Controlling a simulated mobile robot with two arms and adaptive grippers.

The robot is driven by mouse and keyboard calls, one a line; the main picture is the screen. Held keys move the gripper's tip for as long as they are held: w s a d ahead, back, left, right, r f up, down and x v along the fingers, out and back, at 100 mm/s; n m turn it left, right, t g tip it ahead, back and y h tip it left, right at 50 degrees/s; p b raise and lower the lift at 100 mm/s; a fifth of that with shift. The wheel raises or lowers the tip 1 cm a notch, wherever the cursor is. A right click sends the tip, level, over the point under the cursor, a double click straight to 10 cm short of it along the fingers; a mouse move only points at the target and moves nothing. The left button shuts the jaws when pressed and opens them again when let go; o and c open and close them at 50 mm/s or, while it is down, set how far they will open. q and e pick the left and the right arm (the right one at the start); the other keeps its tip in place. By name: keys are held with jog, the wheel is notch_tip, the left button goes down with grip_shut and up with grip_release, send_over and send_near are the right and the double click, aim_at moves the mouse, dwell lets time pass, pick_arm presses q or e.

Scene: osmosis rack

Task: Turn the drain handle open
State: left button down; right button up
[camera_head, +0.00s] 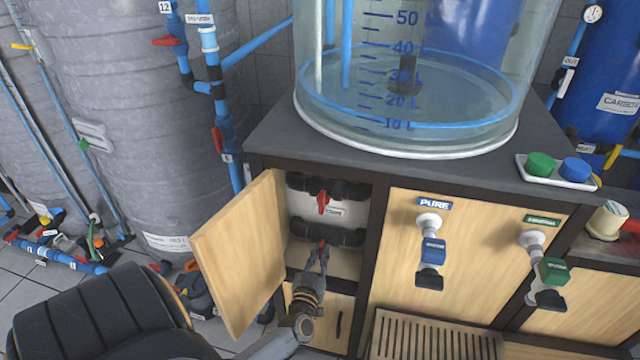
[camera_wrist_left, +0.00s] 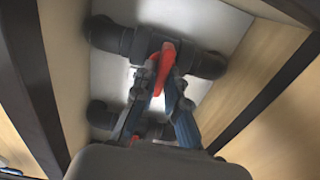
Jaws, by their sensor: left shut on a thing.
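Two red valve handles on black pipes show inside the open cabinet. The upper red handle (camera_head: 323,203) hangs down beside a small white label whose text is too small to read surely. The lower red handle (camera_head: 321,243) is partly covered by my left gripper (camera_head: 319,262). In the left wrist view, a red handle (camera_wrist_left: 161,62) lies between the fingertips of my left gripper (camera_wrist_left: 164,82), which is shut on it. I cannot tell from the label which handle is the drain one. My right gripper is not in view.
The open wooden cabinet door (camera_head: 240,252) stands left of my left arm. The dark cabinet frame borders the opening on the right. A clear water tank (camera_head: 405,130) stands on the counter above.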

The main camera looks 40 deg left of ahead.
pick_arm(q)
jog(key=shift+n, duration=0.4)
jog(key=n, duration=0.2)
jog(key=shift+f+n, duration=0.1)
jog(key=shift+n, duration=0.2)
jog(key=n+b, duration=0.1)
jog(key=n, duration=0.3)
jog(key=shift+s+a+n, duration=0.1)
jog(key=shift+a+n, duration=0.05)
jog(key=shift+n, duration=0.15)
jog(key=n+b, duration=0.1)
jog(key=n, duration=0.3)
jog(key=shift+f+n+b, duration=0.2)
jog(key=shift+n+b, duration=0.1)
jog(key=shift+b, duration=0.1)
jog(key=shift+a+n+b, duration=0.1)
jog(key=shift+n+b, duration=0.6)
jog(key=shift+n, duration=1.2)
jog(key=c, duration=1.4)
grip_release()
jog(key=shift+s, duration=0.1)
